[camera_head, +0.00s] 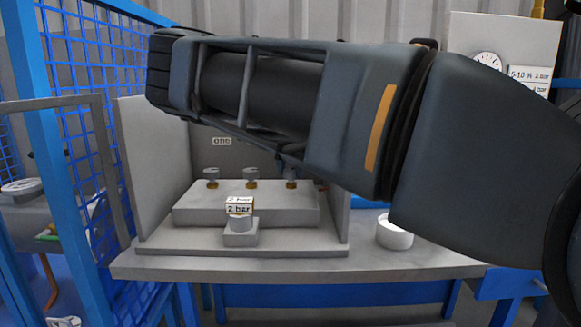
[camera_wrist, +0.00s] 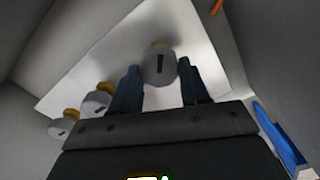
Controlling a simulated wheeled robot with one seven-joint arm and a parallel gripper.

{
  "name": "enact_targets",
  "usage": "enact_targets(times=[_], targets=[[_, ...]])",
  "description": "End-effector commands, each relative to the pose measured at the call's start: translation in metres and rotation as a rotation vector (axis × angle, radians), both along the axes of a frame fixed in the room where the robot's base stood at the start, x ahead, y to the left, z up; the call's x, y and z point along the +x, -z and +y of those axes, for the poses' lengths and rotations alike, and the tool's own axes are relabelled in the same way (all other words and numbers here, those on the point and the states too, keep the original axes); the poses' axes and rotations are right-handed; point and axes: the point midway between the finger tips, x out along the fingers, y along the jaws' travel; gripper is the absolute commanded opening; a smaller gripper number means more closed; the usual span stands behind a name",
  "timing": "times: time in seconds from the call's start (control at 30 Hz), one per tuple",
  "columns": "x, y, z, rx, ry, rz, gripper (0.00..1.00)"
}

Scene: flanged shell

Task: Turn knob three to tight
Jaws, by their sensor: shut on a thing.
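Three round grey knobs with brass stems stand in a row on a pale grey block (camera_head: 245,207). In the head view they are the left knob (camera_head: 211,173), the middle knob (camera_head: 251,173) and the right knob (camera_head: 291,173). The wrist view shows the left knob (camera_wrist: 64,128), the middle knob (camera_wrist: 96,102) and the right knob (camera_wrist: 159,66), each with a dark mark on its face. My gripper (camera_wrist: 157,68) has one finger on each side of the right knob and is shut on it. In the head view my arm hides most of the gripper.
A white cup-like cylinder (camera_head: 394,232) is on the bench (camera_head: 300,266) to the right. Grey panels flank the block. A gauge board (camera_head: 500,55) is at the back right, blue mesh (camera_head: 95,90) at the left.

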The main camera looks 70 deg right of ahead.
Motion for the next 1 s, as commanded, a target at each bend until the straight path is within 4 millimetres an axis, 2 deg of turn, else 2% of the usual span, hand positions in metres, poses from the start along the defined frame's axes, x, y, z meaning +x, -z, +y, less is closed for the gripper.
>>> enact_targets(times=[0.03,0.1,0.47,1.0], targets=[[-0.0004,-0.0002,0.0,0.0,0.001,0.001,0.21],[-0.0004,-0.0002,0.0,0.0,0.001,0.001,0.15],[-0.0003,-0.0013,-0.0002,0.0,0.065,0.002,0.15],[0.0019,-0.0022,-0.0011,0.0,0.501,0.001,0.15]])
